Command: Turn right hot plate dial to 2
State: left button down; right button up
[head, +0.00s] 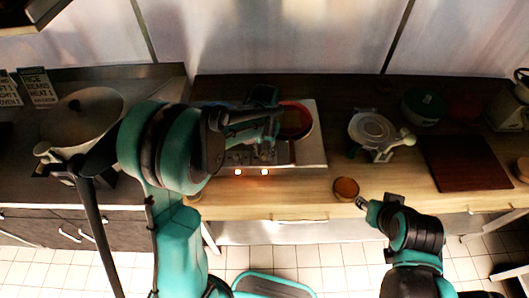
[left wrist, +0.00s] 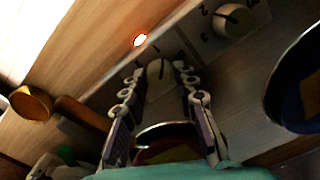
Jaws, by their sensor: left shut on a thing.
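The hot plate (head: 312,148) stands on the wooden counter, its dials along the front edge. In the left wrist view the right dial (left wrist: 159,78) is a pale knob with a dark pointer line, between the fingers of my left gripper (left wrist: 158,84), which is shut on it. A 1 shows beside it; its exact setting is hard to read. The left dial (left wrist: 232,19) is apart from the gripper, with a 2 near it. In the head view my left gripper (head: 268,150) is over the front of the plate. My right gripper (head: 362,203) is near the counter edge; its jaw state is unclear.
A red pan (head: 304,121) sits on the plate's right side. Two lamps glow at its front (head: 265,172). A small orange bowl (head: 346,187) stands by my right gripper. A scale-like white device (head: 372,130) and a dark red board (head: 465,165) are to the right.

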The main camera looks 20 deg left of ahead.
pick_arm(q)
jog(key=n, duration=0.4)
jog(key=shift+n+b, duration=0.3)
jog(key=shift+b, duration=0.05)
jog(key=n, duration=0.3)
jog(key=shift+n, duration=0.3)
jog(key=n, duration=0.3)
jog(key=shift+n+b, duration=0.3)
jog(key=shift+b, duration=0.1)
jog(key=shift+n, duration=1.9)
jog(key=c, duration=1.2)
grip_release()
jog(key=shift+r, duration=0.1)
